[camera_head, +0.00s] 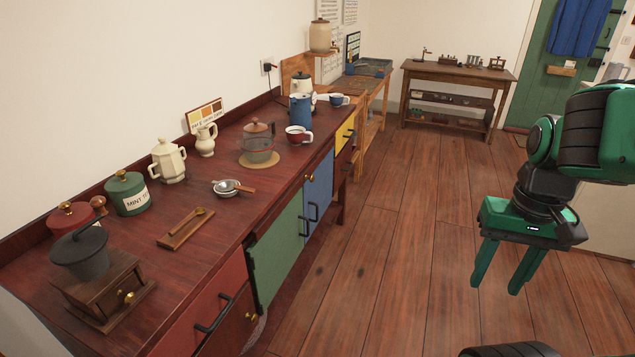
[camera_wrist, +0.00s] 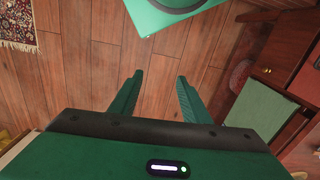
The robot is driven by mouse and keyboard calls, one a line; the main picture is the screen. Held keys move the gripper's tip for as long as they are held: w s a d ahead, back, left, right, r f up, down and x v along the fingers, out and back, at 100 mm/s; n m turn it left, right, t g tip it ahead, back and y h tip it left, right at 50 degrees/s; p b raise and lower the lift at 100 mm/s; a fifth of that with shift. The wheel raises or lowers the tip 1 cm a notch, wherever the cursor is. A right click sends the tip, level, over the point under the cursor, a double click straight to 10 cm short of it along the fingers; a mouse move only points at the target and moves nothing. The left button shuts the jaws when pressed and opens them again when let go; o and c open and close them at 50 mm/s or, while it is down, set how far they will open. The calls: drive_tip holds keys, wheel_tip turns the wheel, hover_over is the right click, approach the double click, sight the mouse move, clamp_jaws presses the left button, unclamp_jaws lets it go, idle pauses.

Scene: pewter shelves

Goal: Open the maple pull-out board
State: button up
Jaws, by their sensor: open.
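I cannot pick out the maple pull-out board for certain. My gripper (camera_head: 496,287) is at the right of the head view, over open floor, well away from the counter. Its green fingers point down, apart and empty. They also show in the wrist view (camera_wrist: 160,77) with only floor between them.
The cabinet has a green door (camera_head: 276,252), a red drawer (camera_head: 210,305) and a yellow front (camera_head: 345,134). A coffee grinder (camera_head: 98,290), teapots and cups stand on the counter. A workbench (camera_head: 458,75) stands at the back. The floor (camera_head: 400,240) between my gripper and the cabinet is clear.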

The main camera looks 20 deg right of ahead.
drive_tip(key=w+f+m, duration=0.1)
drive_tip(key=w+f, duration=0.3)
drive_tip(key=w, duration=0.5)
drive_tip(key=w+f, duration=0.4)
drive_tip(key=w, duration=0.6)
drive_tip(key=w+a+f+m+y, duration=0.2)
drive_tip(key=w+a+f+y, duration=0.3)
drive_tip(key=w+f, duration=0.5)
drive_tip(key=m+t+y, duration=0.9)
drive_tip(key=m+t, duration=0.2)
drive_tip(key=m, duration=0.2)
approach(314, 178)
drive_tip(key=x, duration=0.8)
drive_tip(key=shift+w+f, duration=0.1)
drive_tip(key=shift+f, duration=0.05)
